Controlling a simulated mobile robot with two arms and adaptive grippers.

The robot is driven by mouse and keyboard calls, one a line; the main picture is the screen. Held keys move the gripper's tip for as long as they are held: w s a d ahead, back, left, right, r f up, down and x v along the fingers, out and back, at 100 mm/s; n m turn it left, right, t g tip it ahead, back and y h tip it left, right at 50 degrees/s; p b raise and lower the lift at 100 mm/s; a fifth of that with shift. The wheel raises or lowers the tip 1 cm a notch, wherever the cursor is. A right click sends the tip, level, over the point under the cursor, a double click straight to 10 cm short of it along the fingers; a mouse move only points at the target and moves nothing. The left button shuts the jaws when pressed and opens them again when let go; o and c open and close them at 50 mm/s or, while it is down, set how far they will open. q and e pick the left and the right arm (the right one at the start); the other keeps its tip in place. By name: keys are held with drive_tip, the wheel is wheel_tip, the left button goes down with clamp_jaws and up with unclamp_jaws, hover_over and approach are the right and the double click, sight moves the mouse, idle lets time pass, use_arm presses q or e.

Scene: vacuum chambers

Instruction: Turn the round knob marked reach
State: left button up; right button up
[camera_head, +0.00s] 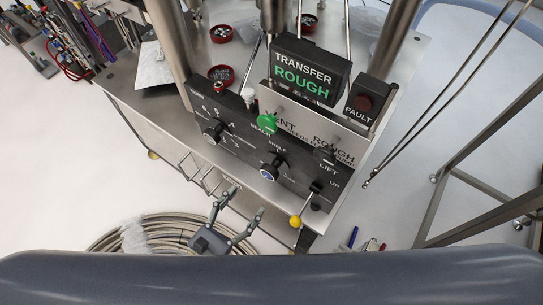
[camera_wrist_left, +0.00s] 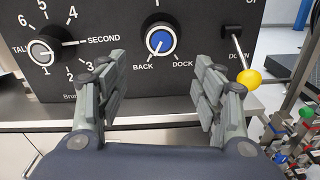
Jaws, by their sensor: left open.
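The round knob (camera_head: 270,170) is black and silver with a blue centre, on the black front panel below the word REACH. In the left wrist view the knob (camera_wrist_left: 160,41) is upright on the panel, with BACK and DOCK printed below it. My left gripper (camera_head: 246,200) is in front of and below the panel, near this knob. In the wrist view its two fingers (camera_wrist_left: 163,80) are spread wide and empty, one to each lower side of the knob, not touching it. My right gripper is in neither view.
A numbered dial (camera_wrist_left: 45,51) sits left of the knob. A lever with a yellow ball (camera_wrist_left: 248,80) hangs to the right, close to the right finger. A green button (camera_head: 267,122) and the TRANSFER ROUGH sign (camera_head: 309,72) are above. Coiled hose (camera_head: 165,231) lies on the floor.

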sight(267, 174)
use_arm(q)
drive_tip(key=shift+n+t, duration=0.3)
drive_tip(key=shift+n, duration=0.6)
drive_tip(key=x, duration=0.3)
drive_tip(key=r+p+x, duration=0.1)
drive_tip(key=x, duration=0.2)
drive_tip(key=r+x, duration=0.1)
drive_tip(key=x, duration=0.2)
drive_tip(key=shift+d+p, duration=0.3)
drive_tip(key=shift+p, duration=0.1)
drive_tip(key=shift+w+d+f, duration=0.15)
drive_tip(key=shift+w+d, duration=0.25)
drive_tip(key=shift+w, duration=0.2)
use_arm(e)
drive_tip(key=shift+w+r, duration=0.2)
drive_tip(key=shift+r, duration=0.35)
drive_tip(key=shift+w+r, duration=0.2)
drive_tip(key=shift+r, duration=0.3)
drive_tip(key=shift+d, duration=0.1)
use_arm(q)
drive_tip(key=c, duration=1)
